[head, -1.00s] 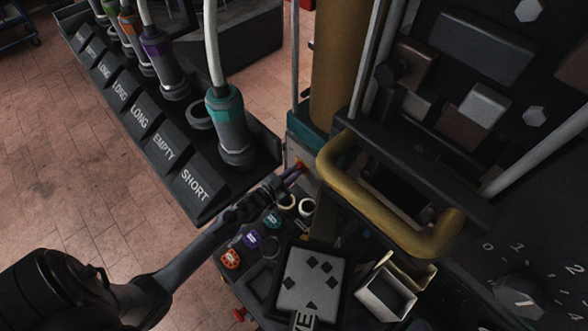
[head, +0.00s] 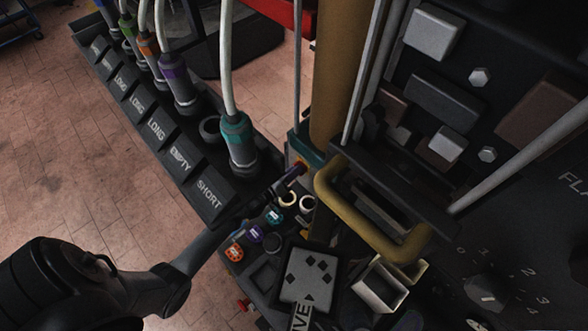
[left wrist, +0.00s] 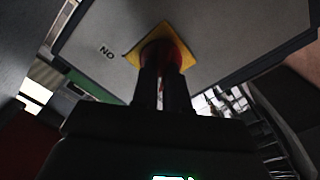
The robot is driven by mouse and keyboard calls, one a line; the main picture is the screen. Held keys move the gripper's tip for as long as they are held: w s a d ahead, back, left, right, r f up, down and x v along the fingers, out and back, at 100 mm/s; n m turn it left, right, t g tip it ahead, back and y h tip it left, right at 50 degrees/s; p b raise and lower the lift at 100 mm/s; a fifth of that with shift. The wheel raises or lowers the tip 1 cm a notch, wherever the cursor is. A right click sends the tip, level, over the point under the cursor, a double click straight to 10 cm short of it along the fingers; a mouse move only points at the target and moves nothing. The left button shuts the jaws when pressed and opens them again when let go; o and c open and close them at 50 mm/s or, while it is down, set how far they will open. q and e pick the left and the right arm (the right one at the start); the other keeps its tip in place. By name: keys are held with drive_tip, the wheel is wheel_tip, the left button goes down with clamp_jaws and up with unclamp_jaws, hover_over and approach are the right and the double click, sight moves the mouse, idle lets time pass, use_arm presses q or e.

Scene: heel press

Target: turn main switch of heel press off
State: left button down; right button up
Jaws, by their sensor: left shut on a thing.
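The main switch is a red knob on a yellow plate (left wrist: 131,57), fixed to a pale grey panel (left wrist: 215,40) with a label beside it that reads like an upside-down "ON". In the left wrist view the red knob (left wrist: 166,49) sits between my fingertips. My left gripper (head: 291,176) reaches in from the lower left of the head view, and its fingers also show in the left wrist view (left wrist: 162,85). It is shut on the knob. The fingers hide much of the knob, so its turn angle is unclear. My right gripper is not in view.
A yellow handle bar (head: 395,240) stands close right of the gripper. A labelled rack (head: 190,165) with several cabled tools lies to the left. Coloured buttons (head: 273,217) and a diamond-patterned plate (head: 312,270) lie below. A numbered dial (head: 487,289) is at lower right.

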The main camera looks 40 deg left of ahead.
use_arm(q)
drive_tip(key=shift+n, duration=0.6)
drive_tip(key=c, duration=1.1)
unclamp_jaws()
drive_tip(key=shift+c, duration=0.2)
drive_tip(key=shift+s, duration=0.15)
drive_tip(key=s+a+p, duration=0.1)
drive_tip(key=s, duration=0.9)
drive_tip(key=shift+s+p, duration=0.25)
drive_tip(key=shift+p, duration=0.15)
drive_tip(key=shift+a, duration=0.1)
